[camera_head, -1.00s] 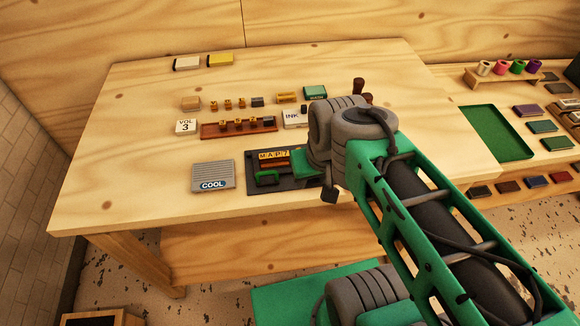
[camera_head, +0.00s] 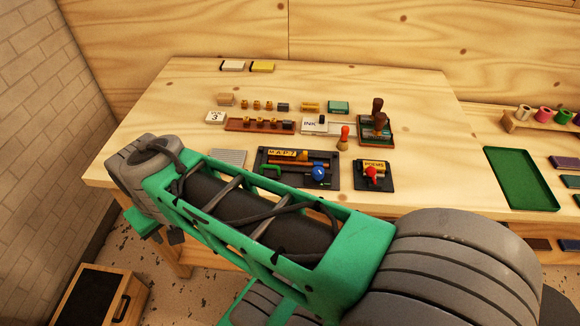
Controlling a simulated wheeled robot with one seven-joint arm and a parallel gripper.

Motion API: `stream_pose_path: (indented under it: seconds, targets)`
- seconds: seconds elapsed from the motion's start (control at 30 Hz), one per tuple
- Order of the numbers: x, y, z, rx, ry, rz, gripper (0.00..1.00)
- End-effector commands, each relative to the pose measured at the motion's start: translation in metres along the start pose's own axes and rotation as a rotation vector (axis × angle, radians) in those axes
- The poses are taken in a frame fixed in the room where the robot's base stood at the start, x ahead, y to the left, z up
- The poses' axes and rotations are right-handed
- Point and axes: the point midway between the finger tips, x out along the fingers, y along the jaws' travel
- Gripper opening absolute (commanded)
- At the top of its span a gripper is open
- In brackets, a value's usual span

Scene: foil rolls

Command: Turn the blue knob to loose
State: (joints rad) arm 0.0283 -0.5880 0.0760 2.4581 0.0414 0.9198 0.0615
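The blue knob (camera_head: 319,173) sits on the right part of a black plate (camera_head: 332,186) that also bears a "MAP7" type row and a green handle (camera_head: 272,170). The knob is uncovered; any marking around it is too small to read. A second, smaller black plate (camera_head: 386,183) to its right carries a red knob (camera_head: 372,174) and a "POEMS" label. My arm crosses the lower picture, with its wrist at the table's front left. Only a green part of my gripper (camera_head: 143,223) shows there, well left of the knob. Its fingers are not clear.
The "COOL" box (camera_head: 229,157) is partly covered by my arm. A red-topped wooden peg (camera_head: 344,138) and a stand with dark wooden handles (camera_head: 377,128) are behind the knob. A wooden type tray (camera_head: 262,125) lies farther back left. A green tray (camera_head: 521,178) is at right.

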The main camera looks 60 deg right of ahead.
Motion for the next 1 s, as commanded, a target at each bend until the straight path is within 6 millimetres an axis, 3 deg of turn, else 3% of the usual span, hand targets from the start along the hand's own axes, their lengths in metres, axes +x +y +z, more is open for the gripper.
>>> stream_pose_path:
  seconds: [0.07,0.1,0.17,0.2,0.3,0.4,0.53,1.0]
  targets:
    - [-0.010,0.052,-0.020,0.332,-0.040,0.091,0.52]
    - [-0.015,0.090,-0.028,0.574,-0.062,0.158,0.52]
    - [-0.022,0.154,-0.030,0.992,-0.087,0.281,0.52]
    - [-0.026,0.197,-0.024,1.282,-0.094,0.372,0.52]
    - [-0.036,0.285,0.012,1.939,-0.077,0.604,0.52]
    - [-0.042,0.336,0.052,2.398,-0.028,0.802,0.52]
    - [-0.041,0.359,0.079,2.644,0.020,0.924,0.52]
    - [0.016,0.369,0.122,2.654,0.029,0.925,0.52]
